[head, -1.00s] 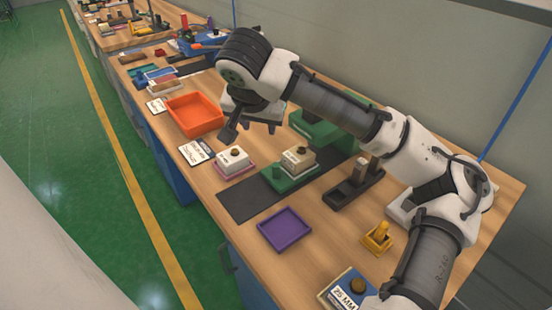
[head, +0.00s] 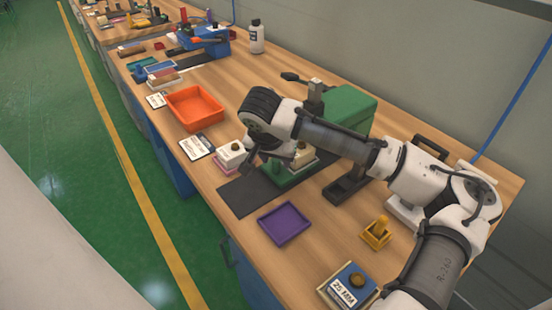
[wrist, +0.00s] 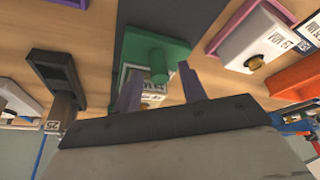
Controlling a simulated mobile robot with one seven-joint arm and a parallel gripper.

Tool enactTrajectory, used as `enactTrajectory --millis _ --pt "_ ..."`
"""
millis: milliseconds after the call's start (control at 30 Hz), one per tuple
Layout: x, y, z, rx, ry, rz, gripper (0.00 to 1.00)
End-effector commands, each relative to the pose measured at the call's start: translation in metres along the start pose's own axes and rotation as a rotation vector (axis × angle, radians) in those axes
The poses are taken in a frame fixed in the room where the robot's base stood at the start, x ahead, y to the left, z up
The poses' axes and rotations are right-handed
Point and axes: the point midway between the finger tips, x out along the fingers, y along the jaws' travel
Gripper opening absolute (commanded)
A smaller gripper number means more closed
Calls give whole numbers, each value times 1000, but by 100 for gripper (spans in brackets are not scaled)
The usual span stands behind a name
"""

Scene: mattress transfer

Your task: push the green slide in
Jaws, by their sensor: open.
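The green slide (head: 275,179) is a flat green plate with an upright green peg at its near end. It sticks out over a dark mat in front of a green box-shaped machine (head: 352,103). A cream block with a dark knob (head: 301,153) sits on the plate behind the peg, partly hidden by my arm. My gripper (head: 262,160) is low over the slide, its fingers partly hidden in the head view. In the wrist view my gripper (wrist: 161,88) is open, and the green peg (wrist: 158,64) shows between its fingers. I cannot tell whether they touch it.
A white block (head: 231,154) on a pink tray stands close left of my gripper. An orange tray (head: 217,117) lies beyond it. A dark holder (head: 347,188) stands right of the slide. A purple tray (head: 269,233) and a yellow piece (head: 376,232) lie nearer.

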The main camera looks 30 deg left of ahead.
Motion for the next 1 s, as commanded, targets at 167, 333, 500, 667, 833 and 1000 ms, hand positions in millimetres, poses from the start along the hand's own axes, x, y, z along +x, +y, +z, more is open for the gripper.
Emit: enactTrajectory --millis 167,333,500,667,833,1000 --pt "12 0 0 1 0 0 41" --pt "13 0 0 0 0 0 41" --pt "13 0 0 0 0 0 34" --pt "13 0 0 0 0 0 13" --pt "13 0 0 -1 0 0 0" --pt "13 1 -2 1 0 -1 0"
